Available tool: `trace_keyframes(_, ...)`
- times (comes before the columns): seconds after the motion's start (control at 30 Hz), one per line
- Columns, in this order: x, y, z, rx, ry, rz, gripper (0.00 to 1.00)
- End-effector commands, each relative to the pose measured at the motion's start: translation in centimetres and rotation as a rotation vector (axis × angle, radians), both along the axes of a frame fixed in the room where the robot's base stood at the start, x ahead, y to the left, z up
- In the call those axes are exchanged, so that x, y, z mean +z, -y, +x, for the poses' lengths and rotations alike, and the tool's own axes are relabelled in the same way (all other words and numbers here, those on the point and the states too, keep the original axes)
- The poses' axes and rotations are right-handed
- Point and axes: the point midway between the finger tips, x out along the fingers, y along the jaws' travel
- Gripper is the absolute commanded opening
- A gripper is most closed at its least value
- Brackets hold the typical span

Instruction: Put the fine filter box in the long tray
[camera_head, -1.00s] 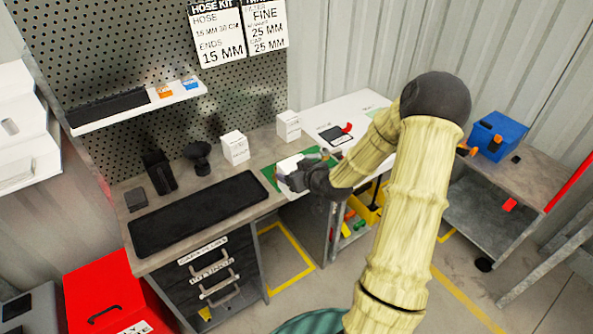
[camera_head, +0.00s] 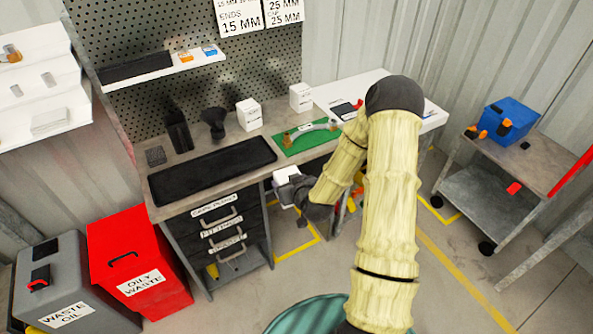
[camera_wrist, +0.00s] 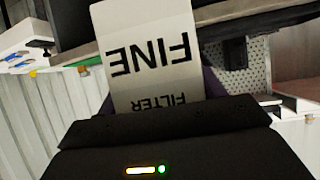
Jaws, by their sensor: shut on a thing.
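The fine filter box (camera_wrist: 150,55) is white, with "FINE" and "FILTER" upside down in the wrist view. My gripper (camera_wrist: 165,110) is shut on it. In the head view the box (camera_head: 285,178) shows as a small white block at the end of my gripper (camera_head: 294,186), in front of the bench edge and to the right of the drawers. The long tray (camera_head: 212,182) is black, shallow and empty, and lies on the bench top to the left of my gripper.
Two white boxes (camera_head: 249,113) (camera_head: 300,97) stand at the back of the bench. A green mat (camera_head: 300,140) holds a curved hose piece. A black funnel (camera_head: 213,122) and dark container (camera_head: 177,130) stand behind the tray. Drawers (camera_head: 222,228) are below; a red oily waste bin (camera_head: 135,262) stands left.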

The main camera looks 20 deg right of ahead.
Motion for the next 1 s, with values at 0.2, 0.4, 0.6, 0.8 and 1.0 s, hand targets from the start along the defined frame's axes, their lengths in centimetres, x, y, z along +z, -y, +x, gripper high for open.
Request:
trace_keyframes(0.2, -3.2, -2.2, -1.6, -0.040, -0.005, 0.003, 0.37)
trace_keyframes(0.4, -5.6, -3.6, -3.4, -0.077, -0.003, 0.002, 0.37)
trace_keyframes(0.6, -5.9, -3.8, -3.7, -0.085, 0.002, 0.000, 0.37)
trace_keyframes(0.8, -5.9, -3.8, -3.7, -0.085, 0.001, 0.000, 0.37)
trace_keyframes(1.0, -5.8, -4.0, -3.7, -0.080, 0.001, 0.001, 0.37)
